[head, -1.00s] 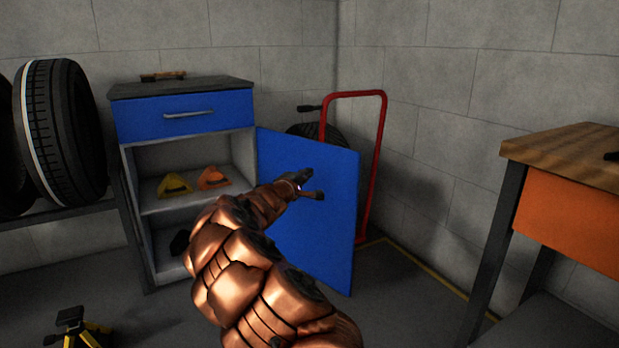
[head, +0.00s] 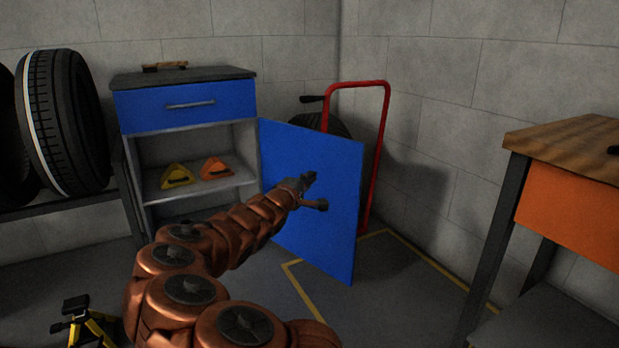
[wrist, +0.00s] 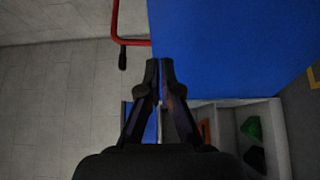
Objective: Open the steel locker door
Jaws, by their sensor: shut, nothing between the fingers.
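The locker (head: 185,72) has a dark top and a blue drawer with a bar handle. Its blue door (head: 315,225) hangs wide open to the right, showing the shelves inside. In the wrist view the shut fingertips (wrist: 159,64) lie at the edge of the blue door (wrist: 225,45), with the locker's shelves (wrist: 272,130) below right. My arm hides the lower part of the locker.
A yellow chock (head: 177,176) and an orange chock (head: 215,168) sit on the shelf. A red hand truck (head: 385,125) stands behind the door by the wall. Tires (head: 68,120) are on a rack at left, a wood-topped bench (head: 565,142) at right.

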